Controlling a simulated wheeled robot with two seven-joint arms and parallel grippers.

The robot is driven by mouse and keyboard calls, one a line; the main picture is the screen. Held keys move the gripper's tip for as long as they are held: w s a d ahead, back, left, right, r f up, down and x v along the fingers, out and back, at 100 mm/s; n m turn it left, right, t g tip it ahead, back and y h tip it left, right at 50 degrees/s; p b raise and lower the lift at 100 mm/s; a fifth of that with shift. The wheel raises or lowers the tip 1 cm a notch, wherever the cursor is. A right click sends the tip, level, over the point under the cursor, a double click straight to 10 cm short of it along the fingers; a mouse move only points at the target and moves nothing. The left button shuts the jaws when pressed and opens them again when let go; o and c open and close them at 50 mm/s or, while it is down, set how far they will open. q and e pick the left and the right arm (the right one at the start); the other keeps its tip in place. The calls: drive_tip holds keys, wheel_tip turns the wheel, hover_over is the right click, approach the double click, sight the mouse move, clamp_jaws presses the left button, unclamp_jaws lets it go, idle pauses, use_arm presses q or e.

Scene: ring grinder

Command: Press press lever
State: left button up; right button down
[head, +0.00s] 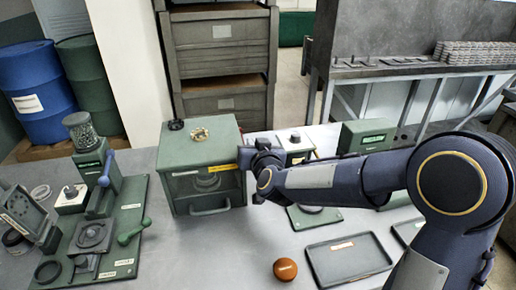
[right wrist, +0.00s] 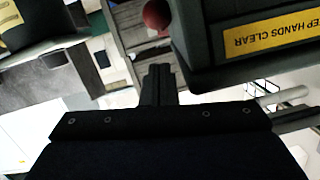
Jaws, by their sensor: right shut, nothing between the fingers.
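A green box-shaped machine (head: 198,150) with a clear front window and a front handle stands at the middle of the table. My right gripper (head: 250,158) is beside its right front edge, shut and empty; whether it touches is unclear. In the right wrist view, the shut fingers (right wrist: 158,82) point toward a dark body with a yellow "keep hands clear" label (right wrist: 262,34). A red ball knob (right wrist: 157,14) shows just beyond the fingertips there; I cannot tell if it is the press lever's. A lever with a blue knob (head: 108,157) stands on the left fixture. My left gripper is not in view.
An orange-brown round knob (head: 285,269) and a dark tray (head: 347,260) lie at the front right.

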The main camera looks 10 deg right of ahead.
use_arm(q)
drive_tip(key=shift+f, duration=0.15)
use_arm(e)
drive_tip(key=shift+a+f, duration=0.15)
drive_tip(key=shift+f, duration=0.55)
drive_tip(key=shift+a+f, duration=0.15)
drive_tip(key=shift+f, duration=0.5)
